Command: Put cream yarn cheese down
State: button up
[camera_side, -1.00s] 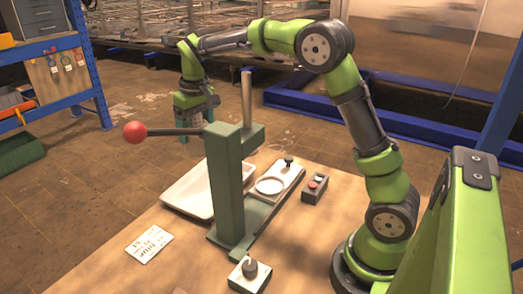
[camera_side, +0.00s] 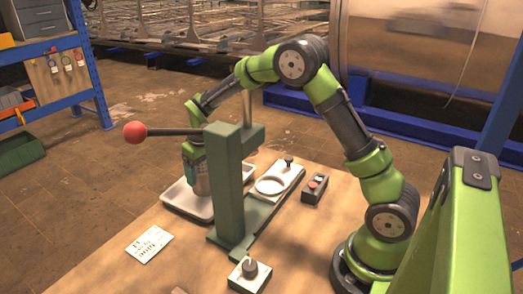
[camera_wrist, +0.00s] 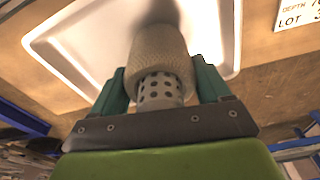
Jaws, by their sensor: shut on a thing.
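The cream yarn cheese (camera_wrist: 160,48), a textured cylinder on a perforated tube (camera_wrist: 160,92), is between the two teal fingers of my gripper (camera_wrist: 162,80) in the wrist view. My gripper is shut on it. In the side view my gripper (camera_side: 192,154) is low over the white tray (camera_side: 184,206), left of the green press column. The yarn cheese's lower part (camera_side: 202,186) shows there, partly hidden by the column. The tray also shows in the wrist view (camera_wrist: 85,45), with a dark shadow by the cheese. I cannot tell whether the cheese touches the tray.
The green press column (camera_side: 230,190) with its red-knobbed lever (camera_side: 135,131) stands close right of my gripper. A printed card (camera_side: 149,244) lies front left.

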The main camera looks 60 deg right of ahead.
jog(key=shift+f, duration=0.6)
jog(key=shift+f, duration=0.2)
jog(key=o, duration=1.1)
jog(key=shift+r, duration=0.1)
jog(key=shift+s+a+r, duration=0.1)
jog(key=shift+s+r, duration=0.15)
jog(key=shift+r, duration=1.75)
jog(key=shift+s+d+r, duration=0.1)
jog(key=shift+s+r, duration=0.1)
jog(key=shift+r, duration=1.85)
jog(key=shift+s+a+r, duration=0.1)
jog(key=shift+s+r, duration=0.15)
jog(key=shift+r, duration=1.75)
